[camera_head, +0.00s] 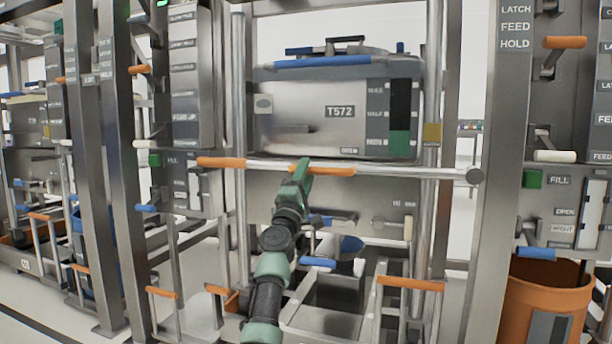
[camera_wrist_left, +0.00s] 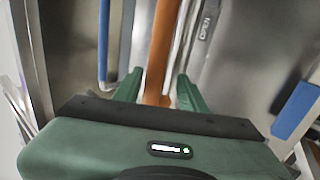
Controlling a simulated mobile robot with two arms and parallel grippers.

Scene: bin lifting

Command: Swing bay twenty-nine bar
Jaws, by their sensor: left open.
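A long steel bar (camera_head: 400,172) with orange grip sections runs level across the front of the middle bay. One orange grip (camera_head: 334,171) is right of my left gripper (camera_head: 302,166), another is near the bar's left end. In the left wrist view an orange grip (camera_wrist_left: 162,45) runs between the two green fingers of my left gripper (camera_wrist_left: 158,84), which are apart on either side of it. Contact cannot be told. No bay number twenty-nine is readable. My right gripper is not in view.
Behind the bar is a steel bin (camera_head: 285,100) labelled T572 with a blue handle. Upright posts (camera_head: 497,200) flank the bay. An orange bin (camera_head: 545,295) stands at the lower right. Blue and orange levers stick out at both sides.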

